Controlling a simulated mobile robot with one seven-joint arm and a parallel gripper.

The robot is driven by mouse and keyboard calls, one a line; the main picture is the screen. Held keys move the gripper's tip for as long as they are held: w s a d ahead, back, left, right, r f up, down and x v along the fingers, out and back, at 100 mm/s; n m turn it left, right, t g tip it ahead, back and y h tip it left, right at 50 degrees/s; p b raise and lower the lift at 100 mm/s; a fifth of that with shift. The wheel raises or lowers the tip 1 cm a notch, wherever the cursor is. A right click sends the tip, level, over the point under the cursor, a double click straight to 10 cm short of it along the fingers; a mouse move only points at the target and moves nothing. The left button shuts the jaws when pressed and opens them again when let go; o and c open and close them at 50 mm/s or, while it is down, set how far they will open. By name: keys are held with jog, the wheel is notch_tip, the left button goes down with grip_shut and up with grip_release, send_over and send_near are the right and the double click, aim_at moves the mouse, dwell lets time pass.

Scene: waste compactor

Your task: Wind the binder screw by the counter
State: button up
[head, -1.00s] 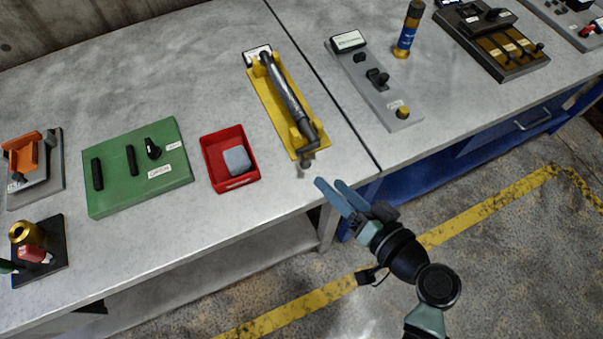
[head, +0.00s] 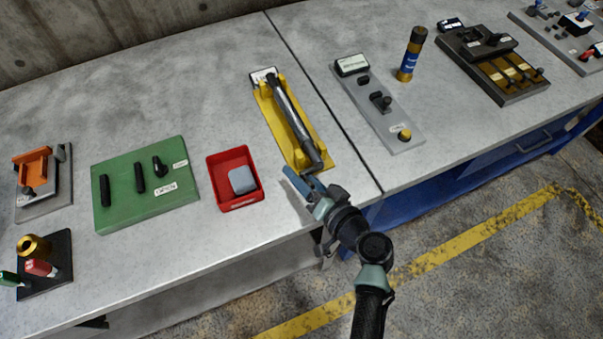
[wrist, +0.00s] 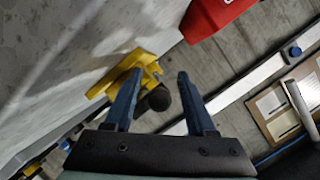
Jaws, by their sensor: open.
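The binder screw (head: 292,118) is a dark grey rod on a yellow base (head: 270,112), lying near the table's front edge. A small counter with a white label (head: 264,76) sits at its far end. A dark crank is at its near end. My gripper (head: 299,182) is open just at this near end, above the table edge, and partly hides the crank's end. In the wrist view a dark round knob (wrist: 156,98) shows between the open fingers of my gripper (wrist: 159,75), with the yellow base (wrist: 140,62) beyond. I cannot tell whether the fingers touch the knob.
A red tray (head: 213,178) with a grey-blue block (head: 242,180) stands left of the screw. A green panel (head: 125,212) is farther left. A grey panel (head: 378,112) and a blue-and-gold cylinder (head: 408,62) stand to the right. Floor is open in front.

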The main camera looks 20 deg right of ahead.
aim_at(318, 168)
jog(key=shift+c, duration=0.2)
grip_shut()
jog(key=shift+r+m+b, duration=0.15)
jog(key=shift+m+b, duration=0.15)
jog(key=shift+m, duration=0.1)
dwell(0.7)
jog(key=r+m+y+b, duration=0.1)
jog(key=m, duration=0.2)
jog(key=shift+d+r+t+y+b, duration=0.1)
jog(key=shift+r+t+y+b, duration=0.1)
jog(key=shift+t+y+b, duration=0.15)
jog(key=m, duration=0.2)
jog(key=r+m+t+y+b, duration=0.1)
jog(key=shift+d+r+m, duration=0.3)
jog(key=shift+d+m, duration=0.1)
jog(key=m, duration=0.2)
jog(key=d+r+m+t+b, duration=0.1)
jog(key=m, duration=0.1)
jog(key=shift+d+r+y, duration=0.1)
jog(key=shift+y, duration=0.25)
jog(key=shift+d+r+m+t, duration=0.1)
jog(key=shift+d+m+t, duration=0.2)
jog(key=shift+m, duration=0.45)
jog(key=shift+d+r+m+t, duration=0.15)
jog(key=shift+m+t, duration=0.1)
jog(key=shift+m, duration=0.45)
jog(key=shift+d+r+m+t, duration=0.1)
jog(key=shift+d+m+t, duration=0.2)
jog(key=shift+m, duration=0.45)
jog(key=shift+f, duration=0.1)
